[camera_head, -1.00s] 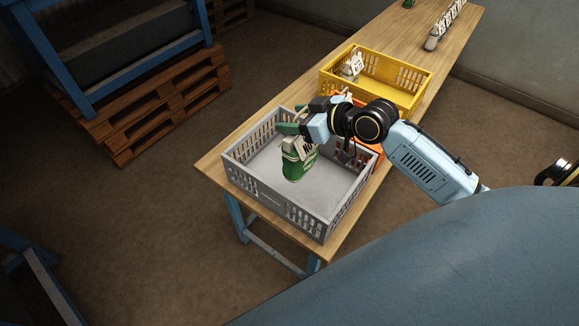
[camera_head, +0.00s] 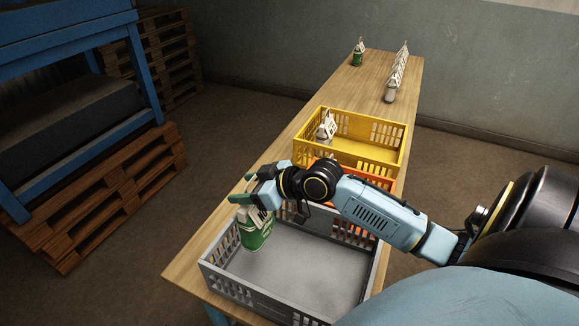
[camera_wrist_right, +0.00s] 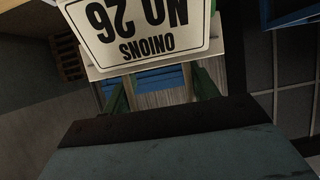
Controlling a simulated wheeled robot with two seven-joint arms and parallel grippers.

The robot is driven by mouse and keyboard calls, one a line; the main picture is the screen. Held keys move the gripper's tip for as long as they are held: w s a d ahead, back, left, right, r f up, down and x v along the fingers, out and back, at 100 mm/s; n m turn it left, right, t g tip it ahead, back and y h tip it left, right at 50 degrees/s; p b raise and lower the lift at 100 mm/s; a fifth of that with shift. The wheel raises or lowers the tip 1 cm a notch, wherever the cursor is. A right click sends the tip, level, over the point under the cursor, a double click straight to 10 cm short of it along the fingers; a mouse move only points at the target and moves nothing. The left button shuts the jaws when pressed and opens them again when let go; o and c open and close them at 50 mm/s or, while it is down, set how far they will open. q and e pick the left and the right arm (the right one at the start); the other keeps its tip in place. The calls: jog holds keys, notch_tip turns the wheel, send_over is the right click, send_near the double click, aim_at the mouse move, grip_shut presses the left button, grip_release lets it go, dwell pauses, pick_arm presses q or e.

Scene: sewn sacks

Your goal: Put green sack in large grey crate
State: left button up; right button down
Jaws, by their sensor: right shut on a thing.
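The green sack (camera_head: 256,236), with a pale top, hangs upright from my right gripper (camera_head: 244,188). My right gripper is shut on its top. The sack is at the left wall of the large grey crate (camera_head: 222,279), near its far corner, and hides part of that wall. I cannot tell whether its base touches the crate floor. In the right wrist view, a white label (camera_wrist_right: 140,30) reading "ONIONS NO 26" shows upside down beyond the green fingers. My left gripper is out of view.
An orange crate (camera_head: 322,172), partly hidden by my arm, and a yellow crate (camera_head: 375,157) with a pale sack (camera_head: 326,127) stand behind. Another green sack (camera_head: 358,56) and several pale sacks (camera_head: 393,80) stand at the table's far end. The grey crate's visible floor is bare.

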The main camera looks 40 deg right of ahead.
jog(key=shift+w+f+b, duration=0.4)
jog(key=shift+w+f, duration=0.1)
jog(key=shift+f, duration=0.4)
notch_tip(320, 180, down, 6)
jog(key=shift+r+b, duration=0.1)
jog(key=shift+b, duration=0.25)
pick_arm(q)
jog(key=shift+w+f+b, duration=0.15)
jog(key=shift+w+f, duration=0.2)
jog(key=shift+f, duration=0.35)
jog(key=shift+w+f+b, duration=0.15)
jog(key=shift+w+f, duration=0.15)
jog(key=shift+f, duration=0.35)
pick_arm(e)
jog(key=shift+f, duration=1.85)
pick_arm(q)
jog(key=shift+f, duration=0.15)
pick_arm(e)
jog(key=shift+f, duration=0.1)
jog(key=shift+c, duration=2.1)
grip_release()
jog(key=shift+f, duration=0.1)
